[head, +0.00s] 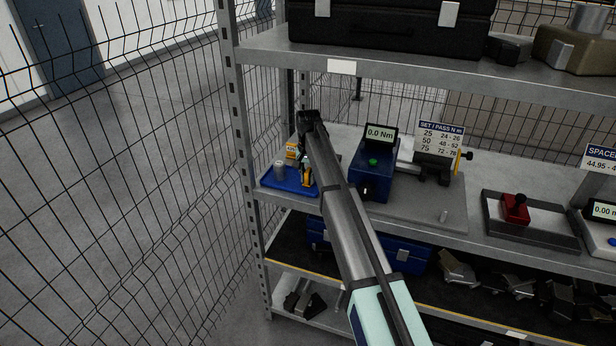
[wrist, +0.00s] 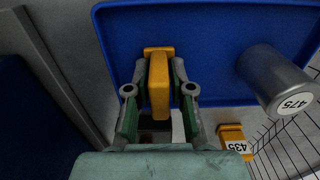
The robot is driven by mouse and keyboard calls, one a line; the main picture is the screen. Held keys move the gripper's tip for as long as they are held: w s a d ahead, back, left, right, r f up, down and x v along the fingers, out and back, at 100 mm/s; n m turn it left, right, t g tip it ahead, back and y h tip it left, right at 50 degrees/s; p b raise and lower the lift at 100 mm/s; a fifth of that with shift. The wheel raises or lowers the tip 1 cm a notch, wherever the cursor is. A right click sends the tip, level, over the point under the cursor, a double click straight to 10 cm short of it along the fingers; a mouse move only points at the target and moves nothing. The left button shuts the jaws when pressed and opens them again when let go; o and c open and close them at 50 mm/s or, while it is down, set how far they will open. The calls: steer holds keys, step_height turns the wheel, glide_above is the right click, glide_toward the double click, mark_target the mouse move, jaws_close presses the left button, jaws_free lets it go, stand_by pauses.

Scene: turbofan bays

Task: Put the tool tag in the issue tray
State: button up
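The blue issue tray (head: 270,183) lies at the left end of the middle shelf; its blue floor also fills the upper part of the wrist view (wrist: 215,25). My gripper (wrist: 158,90) points down over the tray's edge. Its fingers sit close on both sides of an orange tool tag (wrist: 158,85) and appear shut on it. In the head view this tag (head: 306,178) shows below my gripper (head: 305,165), over the tray's right part; I cannot tell whether it touches the tray. A second orange tag marked 435 (wrist: 235,140) stands off the tray, behind it in the head view (head: 291,151).
A grey cylinder marked 475 (wrist: 275,80) stands in the tray. A blue tester (head: 374,165) with a 0.0 Nm display stands close to the right. Wire mesh fencing (head: 180,130) and a shelf post (head: 239,130) are on the left. The upper shelf (head: 400,67) hangs overhead.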

mark_target(308, 170)
steer(key=shift+o, duration=0.3)
steer(key=shift+r, duration=0.1)
step_height(308, 170, up, 12)
steer(key=b, duration=0.3)
steer(key=shift+r, duration=0.1)
